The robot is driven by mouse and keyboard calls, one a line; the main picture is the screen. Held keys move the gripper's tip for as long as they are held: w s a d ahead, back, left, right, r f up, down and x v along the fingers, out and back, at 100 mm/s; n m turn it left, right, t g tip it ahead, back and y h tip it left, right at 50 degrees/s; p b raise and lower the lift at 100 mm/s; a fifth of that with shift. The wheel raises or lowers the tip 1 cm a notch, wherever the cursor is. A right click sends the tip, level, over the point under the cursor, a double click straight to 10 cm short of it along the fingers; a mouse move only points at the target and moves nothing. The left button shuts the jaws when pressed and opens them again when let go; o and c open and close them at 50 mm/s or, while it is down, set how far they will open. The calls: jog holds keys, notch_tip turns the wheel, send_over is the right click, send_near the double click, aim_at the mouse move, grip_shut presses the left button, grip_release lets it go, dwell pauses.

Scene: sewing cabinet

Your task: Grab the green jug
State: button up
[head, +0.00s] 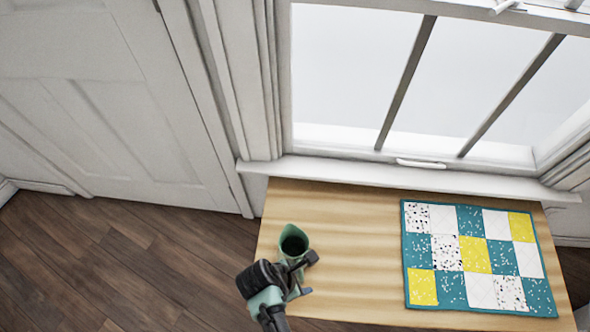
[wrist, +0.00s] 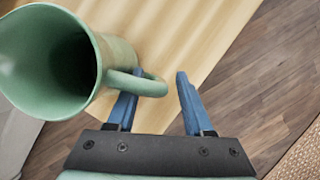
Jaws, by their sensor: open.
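The green jug (head: 290,243) stands on the left part of the wooden tabletop, its dark opening facing up. In the wrist view the jug (wrist: 118,55) fills the upper left, with its loop handle pointing right. My gripper (wrist: 158,76) is open, with its two blue fingers apart. The handle crosses over the left finger and its outer end reaches into the gap between the fingers. I cannot tell whether they touch. In the head view my gripper (head: 303,275) is beside the jug's lower right side and hides part of it.
A teal, yellow and white patchwork mat (head: 476,258) lies on the right of the wooden tabletop (head: 350,235). The tabletop between jug and mat is clear. A window sill (head: 400,178) runs along the back edge. Wood floor (head: 110,265) lies to the left.

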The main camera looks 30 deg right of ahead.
grip_shut()
jog(key=shift+s, duration=0.1)
dwell(1.3)
